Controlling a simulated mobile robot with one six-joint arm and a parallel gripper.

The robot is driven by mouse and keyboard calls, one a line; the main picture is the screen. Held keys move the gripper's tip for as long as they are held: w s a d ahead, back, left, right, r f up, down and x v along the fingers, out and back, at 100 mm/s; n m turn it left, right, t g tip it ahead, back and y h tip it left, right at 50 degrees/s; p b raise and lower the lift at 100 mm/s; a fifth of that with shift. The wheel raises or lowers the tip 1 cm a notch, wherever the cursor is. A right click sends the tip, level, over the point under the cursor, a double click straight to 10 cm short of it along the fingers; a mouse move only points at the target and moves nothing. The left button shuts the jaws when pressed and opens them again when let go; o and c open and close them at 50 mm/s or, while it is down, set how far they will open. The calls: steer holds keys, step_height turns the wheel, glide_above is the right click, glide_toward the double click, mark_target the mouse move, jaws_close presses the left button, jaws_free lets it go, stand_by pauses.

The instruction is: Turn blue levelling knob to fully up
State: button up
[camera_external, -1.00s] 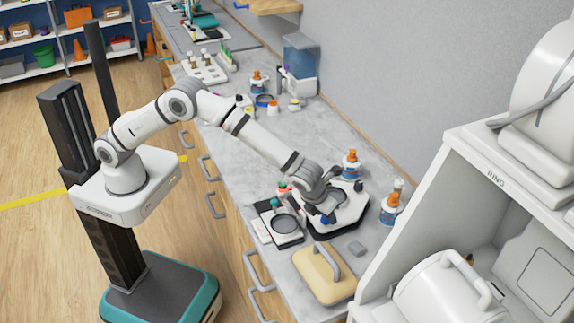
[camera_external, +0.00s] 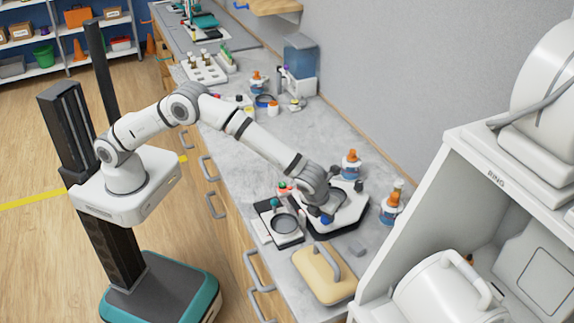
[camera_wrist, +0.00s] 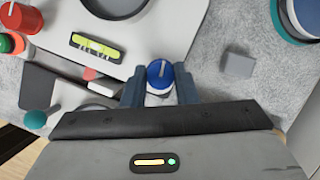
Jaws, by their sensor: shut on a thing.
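The blue levelling knob (camera_wrist: 160,70), round with a pale pointer line on top, shows in the wrist view. That line points nearly straight up in the picture. My gripper (camera_wrist: 159,86) has one finger on each side of the knob and is shut on it. The knob sits at the edge of a white levelling plate (camera_wrist: 185,20) that carries a yellow-green bubble vial (camera_wrist: 95,48). In the external view my gripper (camera_external: 322,213) is low over the near side of the white plate with a black base (camera_external: 362,207). The wrist hides much of the knob there.
A small device with a round dark dish (camera_external: 285,223) lies close on the left. A grey block (camera_wrist: 238,66) is right of the knob. A beige block with a handle (camera_external: 324,275) lies in front. Orange-capped bottles (camera_external: 351,163) stand behind.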

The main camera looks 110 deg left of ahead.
steer(key=n+g+p, duration=0.1)
steer(key=n, duration=0.3)
steer(key=shift+w+g, duration=0.1)
steer(key=shift+g, duration=0.3)
steer(key=n+g+p, duration=0.1)
steer(key=n, duration=0.3)
steer(key=shift+w, duration=0.1)
steer(key=n+g+p, duration=0.1)
steer(key=n, duration=0.1)
steer(key=n+p, duration=0.1)
steer(key=n, duration=0.1)
steer(key=shift+w+n+g+h+p, duration=0.1)
steer(key=shift+n+g+h+p, duration=0.25)
steer(key=shift+n+g+h, duration=0.05)
steer(key=shift+w+a+r+n+p, duration=0.1)
steer(key=shift+r+n+p, duration=0.05)
steer(key=shift+n+p, duration=0.65)
steer(key=shift+n+g+h+p, duration=0.3)
steer(key=shift+g+h+p, duration=0.1)
steer(key=shift+p, duration=0.2)
steer(key=o, duration=1)
steer(key=shift+f+m+b, duration=0.25)
steer(key=shift+m+b, duration=0.15)
steer(key=shift+b, duration=0.5)
steer(key=shift+y, duration=0.3)
